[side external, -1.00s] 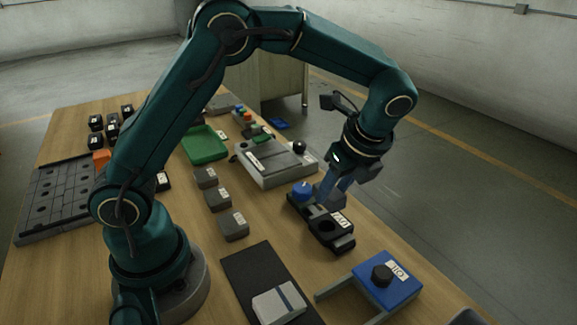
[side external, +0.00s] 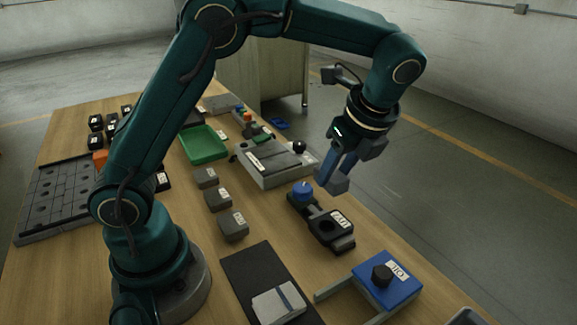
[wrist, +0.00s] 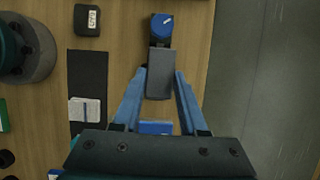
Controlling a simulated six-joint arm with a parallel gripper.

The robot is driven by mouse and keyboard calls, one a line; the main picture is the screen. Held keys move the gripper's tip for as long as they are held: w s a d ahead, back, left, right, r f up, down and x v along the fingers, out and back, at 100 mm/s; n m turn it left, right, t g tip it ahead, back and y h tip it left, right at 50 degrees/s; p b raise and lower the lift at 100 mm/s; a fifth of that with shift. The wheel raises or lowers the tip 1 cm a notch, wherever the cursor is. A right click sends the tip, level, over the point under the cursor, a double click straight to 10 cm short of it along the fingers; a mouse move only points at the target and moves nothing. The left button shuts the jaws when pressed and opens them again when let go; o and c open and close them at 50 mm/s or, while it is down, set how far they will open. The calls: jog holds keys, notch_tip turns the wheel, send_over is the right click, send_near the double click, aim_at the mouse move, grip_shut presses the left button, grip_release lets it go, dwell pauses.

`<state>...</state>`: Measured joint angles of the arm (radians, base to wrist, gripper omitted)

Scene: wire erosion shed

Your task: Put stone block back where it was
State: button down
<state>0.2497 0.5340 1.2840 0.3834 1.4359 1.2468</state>
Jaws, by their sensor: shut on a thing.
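My gripper (side external: 335,176) is shut on a plain dark grey stone block (side external: 336,185) and holds it in the air above a black fixture (side external: 334,238). In the wrist view, the block (wrist: 160,75) sits between the tips of my blue fingers (wrist: 162,72). The fixture has a blue knob (side external: 302,189) at its far end, a dark round opening and a white label at its near end. The wrist view shows the knob (wrist: 162,26) just beyond the block. The block and gripper hide most of the fixture there.
Several labelled grey blocks (side external: 217,198) stand in a row left of the fixture. A grey machine (side external: 270,165) and green tray (side external: 203,145) lie farther back.

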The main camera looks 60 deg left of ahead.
jog(key=shift+s+f, duration=0.2)
jog(key=shift+s, duration=0.05)
jog(key=s+a+n+g+h, duration=0.15)
jog(key=s+a+n, duration=0.3)
jog(key=s, duration=0.45)
jog(key=s+a+n+g+y, duration=0.1)
jog(key=s+a+n+g, duration=0.1)
jog(key=s+a+n, duration=0.5)
jog(key=d+f, duration=0.2)
jog(key=d, duration=0.2)
jog(key=d+f+m, duration=0.1)
jog(key=d+f, duration=0.1)
jog(key=d, duration=0.2)
jog(key=w+d+f+m, duration=0.1)
jog(key=d+f, duration=0.1)
jog(key=d, duration=0.2)
jog(key=shift+d+m+h, duration=0.1)
jog(key=shift+m+h, duration=0.15)
jog(key=shift+h, duration=0.1)
jog(key=shift+w+f, duration=0.1)
jog(key=shift+f, duration=1.95)
jog(key=shift+f, duration=0.1)
jog(key=shift+c, duration=2.2)
grip_release()
